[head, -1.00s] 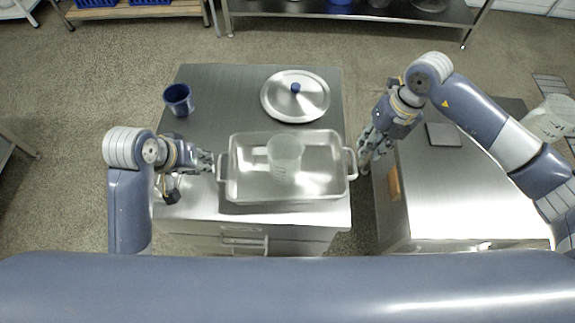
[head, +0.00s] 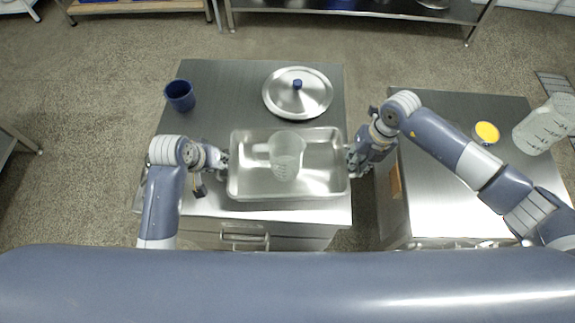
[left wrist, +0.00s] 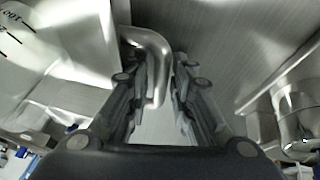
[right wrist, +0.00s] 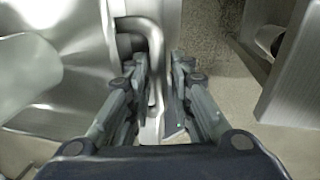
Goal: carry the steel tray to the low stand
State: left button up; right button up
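The steel tray (head: 240,186) lies on a steel-topped cabinet, with a clear measuring jug (head: 287,160) standing in it. My left gripper (head: 222,162) is at the tray's left handle. In the left wrist view the handle (left wrist: 157,60) sits between the parted fingers (left wrist: 158,95). My right gripper (head: 352,160) is at the right handle. In the right wrist view that handle (right wrist: 155,70) is between the fingers (right wrist: 158,90), with small gaps beside it. I cannot tell which surface, if any in view, is the low stand.
A round steel lid (head: 298,100) with a blue knob and a blue cup (head: 180,96) stand behind the tray. A second steel bench (head: 437,205) on the right holds a yellow-topped container (head: 486,133) and a large measuring jug (head: 546,124). A floor gap separates the two.

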pick_arm(q)
grip_shut()
pick_arm(e)
grip_shut()
pick_arm(q)
jog(key=shift+w+r, duration=0.1)
jog(key=shift+r, duration=0.1)
pick_arm(e)
jog(key=shift+r, duration=0.2)
